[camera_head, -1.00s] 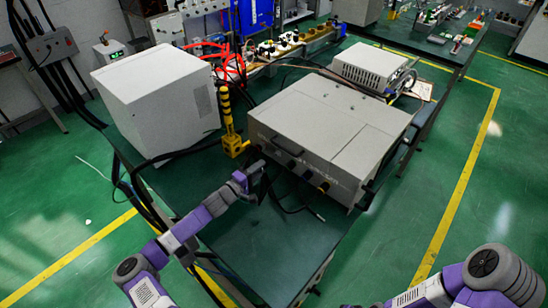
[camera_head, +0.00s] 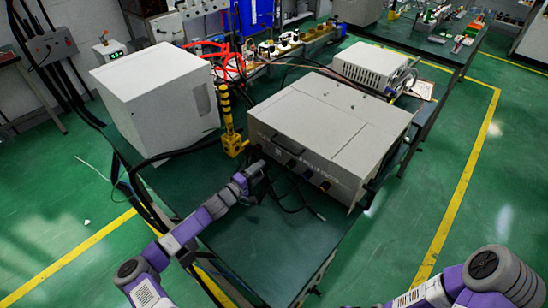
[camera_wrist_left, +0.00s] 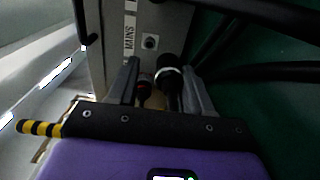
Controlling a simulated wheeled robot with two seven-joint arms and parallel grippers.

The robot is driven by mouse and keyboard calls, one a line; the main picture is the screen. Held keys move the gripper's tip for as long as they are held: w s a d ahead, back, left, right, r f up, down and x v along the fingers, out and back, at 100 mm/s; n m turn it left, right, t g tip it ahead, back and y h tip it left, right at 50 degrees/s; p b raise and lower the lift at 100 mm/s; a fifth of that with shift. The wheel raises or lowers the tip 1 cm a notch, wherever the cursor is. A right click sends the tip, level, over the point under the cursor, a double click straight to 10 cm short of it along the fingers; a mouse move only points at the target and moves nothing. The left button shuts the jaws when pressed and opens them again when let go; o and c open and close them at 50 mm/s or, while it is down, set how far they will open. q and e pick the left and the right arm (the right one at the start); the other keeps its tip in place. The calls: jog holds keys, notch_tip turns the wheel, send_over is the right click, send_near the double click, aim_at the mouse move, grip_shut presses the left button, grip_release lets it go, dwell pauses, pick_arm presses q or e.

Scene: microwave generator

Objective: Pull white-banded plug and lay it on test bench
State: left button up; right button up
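The black plug with a white band (camera_wrist_left: 168,77) sits at the front panel of the grey box, with its cable running back toward my wrist. My left gripper (camera_wrist_left: 162,80) is open, with one finger on each side of this plug and of a darker reddish connector (camera_wrist_left: 145,84) beside it. I cannot tell whether a finger touches the plug. In the head view my left gripper (camera_head: 256,170) is close to the lower left of the grey box (camera_head: 325,135). The green test bench (camera_head: 265,245) has bare surface in front of the box. My right gripper is out of view.
A white cabinet (camera_head: 155,95) and a yellow post (camera_head: 229,125) stand left of the box. Black cables (camera_head: 285,200) hang from its panel onto the bench near my left arm. A smaller grey unit (camera_head: 372,67) stands behind.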

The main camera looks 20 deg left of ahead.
pick_arm(q)
jog(key=shift+o, duration=0.5)
jog(key=p+v, duration=0.1)
jog(key=v, duration=0.6)
jog(key=shift+s+a, duration=0.1)
jog(key=shift+s, duration=0.2)
